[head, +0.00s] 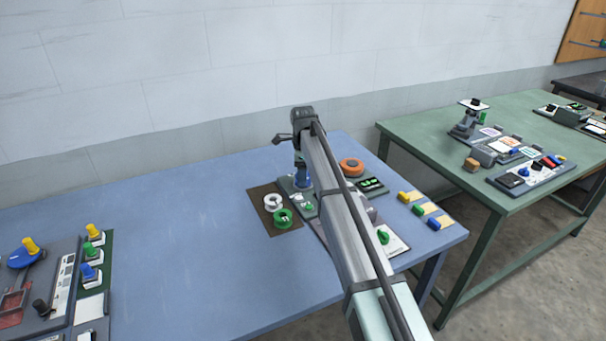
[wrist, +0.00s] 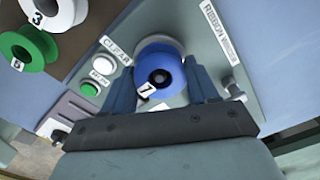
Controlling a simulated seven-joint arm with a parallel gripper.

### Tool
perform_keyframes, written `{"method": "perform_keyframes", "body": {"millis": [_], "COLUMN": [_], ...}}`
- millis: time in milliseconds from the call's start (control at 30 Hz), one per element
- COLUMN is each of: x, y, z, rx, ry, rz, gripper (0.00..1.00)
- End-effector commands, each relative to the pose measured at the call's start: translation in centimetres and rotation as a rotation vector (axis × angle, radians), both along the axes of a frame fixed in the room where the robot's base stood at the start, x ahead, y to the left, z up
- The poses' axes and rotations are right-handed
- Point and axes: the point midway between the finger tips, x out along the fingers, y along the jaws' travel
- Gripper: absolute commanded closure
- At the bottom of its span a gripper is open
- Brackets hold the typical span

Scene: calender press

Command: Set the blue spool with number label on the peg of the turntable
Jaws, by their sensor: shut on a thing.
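The blue spool (wrist: 165,72) with a white number label sits between the two fingers of my gripper (wrist: 163,84), which is shut on it. The label seems to read 7. A pale round disc, seemingly the turntable (wrist: 160,45), shows behind the spool's far edge. I cannot tell whether the spool rests on it or hangs just above it. A dark round centre shows in the spool, but the peg cannot be made out clearly.
A white spool (head: 273,202) and a green spool (head: 283,218) stand on a brown mat (head: 264,191) to the left. An orange spool (head: 351,167) lies to the right. The panel carries a green button (wrist: 89,90) and a ribbon label. The blue table's left middle is clear.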

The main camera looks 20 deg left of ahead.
Motion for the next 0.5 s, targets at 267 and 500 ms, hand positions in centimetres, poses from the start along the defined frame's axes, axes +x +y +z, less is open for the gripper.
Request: {"method": "perform_keyframes", "body": {"millis": [267,500], "x": [-0.01,0.0], "y": [0.0,0.0], "z": [-0.19,-0.18], "rx": [0.0,0.0], "ry": [0.0,0.0], "rz": [0.0,0.0], "gripper": [0.81,0.39]}}
